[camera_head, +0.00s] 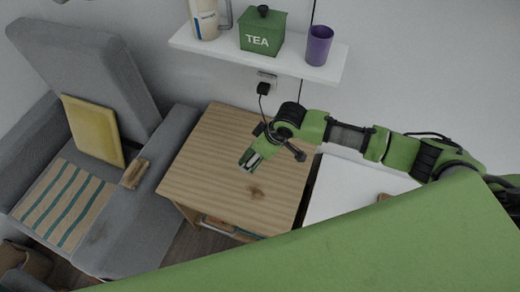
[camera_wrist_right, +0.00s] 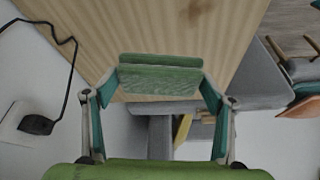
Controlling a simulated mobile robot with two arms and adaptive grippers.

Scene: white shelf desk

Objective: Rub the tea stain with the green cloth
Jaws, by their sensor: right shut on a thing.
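The wooden table (camera_head: 205,150) stands in the middle of the head view. A dark brown tea stain (camera_head: 257,191) marks its top near the front; it also shows at the top edge of the right wrist view (camera_wrist_right: 196,12). My right gripper (camera_head: 249,160) is above the table, a little behind the stain in the head view. In the right wrist view its fingers close on a folded green cloth (camera_wrist_right: 160,80), which is apart from the stain. In the head view the cloth is too small to make out clearly. My left gripper is not in view.
A grey armchair (camera_head: 85,55) with a yellow cushion (camera_head: 95,130) stands left. A wall shelf (camera_head: 285,66) behind holds a green TEA tin (camera_head: 263,32), a purple cup (camera_head: 318,46) and a pitcher (camera_head: 206,20). A black plug (camera_head: 263,88) and its cable hang behind the table.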

